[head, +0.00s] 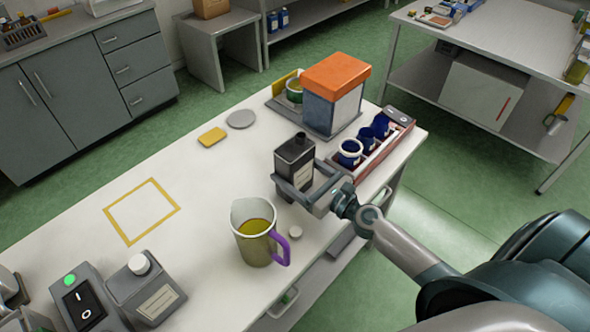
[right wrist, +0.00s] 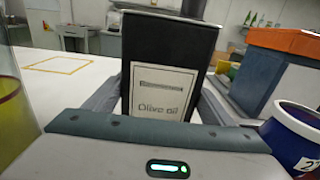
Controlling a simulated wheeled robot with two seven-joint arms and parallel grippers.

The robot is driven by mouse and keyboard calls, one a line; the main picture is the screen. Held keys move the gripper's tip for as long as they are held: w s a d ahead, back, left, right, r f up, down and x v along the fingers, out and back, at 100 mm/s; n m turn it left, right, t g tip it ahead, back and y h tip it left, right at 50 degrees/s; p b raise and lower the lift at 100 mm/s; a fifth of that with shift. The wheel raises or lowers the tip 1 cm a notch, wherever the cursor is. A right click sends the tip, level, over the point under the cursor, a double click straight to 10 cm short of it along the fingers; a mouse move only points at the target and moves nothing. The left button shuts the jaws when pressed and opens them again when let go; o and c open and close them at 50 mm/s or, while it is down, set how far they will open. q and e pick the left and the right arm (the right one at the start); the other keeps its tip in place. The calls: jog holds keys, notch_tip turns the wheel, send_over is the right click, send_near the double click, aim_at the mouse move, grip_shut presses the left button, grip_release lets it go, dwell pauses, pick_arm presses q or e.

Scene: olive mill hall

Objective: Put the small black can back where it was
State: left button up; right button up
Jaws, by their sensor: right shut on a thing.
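The small black can (head: 294,160) is upright, with a short black neck and a pale label; in the right wrist view its label (right wrist: 163,92) reads "Olive oil". My right gripper (head: 297,183) is shut on it, one finger on each side. The can is over the right part of the white table (head: 190,180); its base is hidden behind the gripper, so I cannot tell whether it touches the table. A yellow outlined square (head: 142,211) on the table's left part is empty. My left gripper is not in view.
A jug of yellow oil (head: 254,232) with a purple handle stands in front of the can. An orange-lidded box (head: 335,92) and a crate of blue jars (head: 369,150) are behind and right. A grey canister (head: 145,290) and switch box (head: 80,303) stand front left.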

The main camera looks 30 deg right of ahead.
jog(key=o, duration=1.5)
jog(key=shift+r, duration=0.15)
jog(key=shift+s, duration=0.2)
jog(key=b+v, duration=0.2)
jog(key=v, duration=0.3)
jog(key=b+v, duration=0.2)
jog(key=v, duration=0.3)
jog(key=shift+d+f, duration=0.15)
jog(key=shift+f, duration=0.05)
jog(key=shift+b+v, duration=0.35)
jog(key=shift+v, duration=0.45)
jog(key=shift+r, duration=0.2)
